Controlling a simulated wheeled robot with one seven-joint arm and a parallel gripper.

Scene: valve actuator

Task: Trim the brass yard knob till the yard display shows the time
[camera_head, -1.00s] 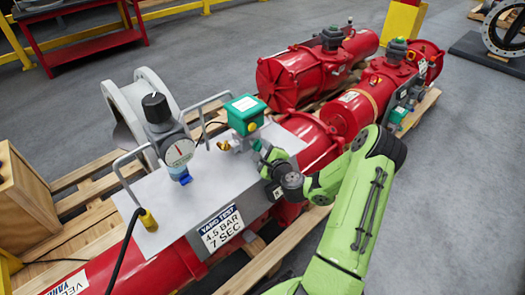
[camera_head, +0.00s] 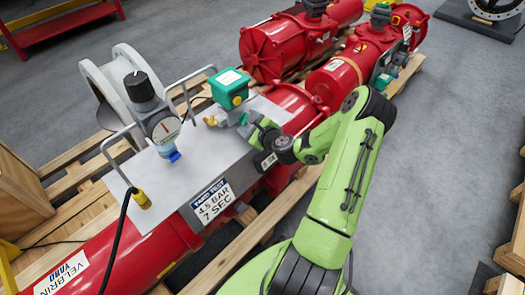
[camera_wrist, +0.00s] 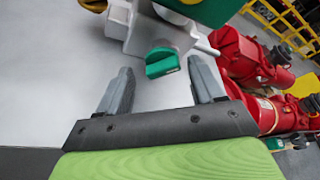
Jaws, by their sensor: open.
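A small brass-coloured fitting (camera_head: 211,121), probably the brass knob, sits on the grey panel (camera_head: 185,182) left of a green box (camera_head: 229,87). The box has a yellow button and a white label on top; I cannot read any time on it. My gripper (camera_head: 254,130) is at the panel's right end, beside the box and right of the brass fitting. In the wrist view, my gripper (camera_wrist: 164,75) is open and empty, with a green knob (camera_wrist: 162,62) on a grey valve body just beyond and between the fingertips.
A pressure gauge (camera_head: 163,129) with a black knob (camera_head: 139,85) stands left on the panel, between grey handles. A card (camera_head: 212,201) reads YARD TEST, 4.5 BAR, 7 SEC. Red actuators (camera_head: 285,48) lie behind on wooden pallets. Open floor is at the right.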

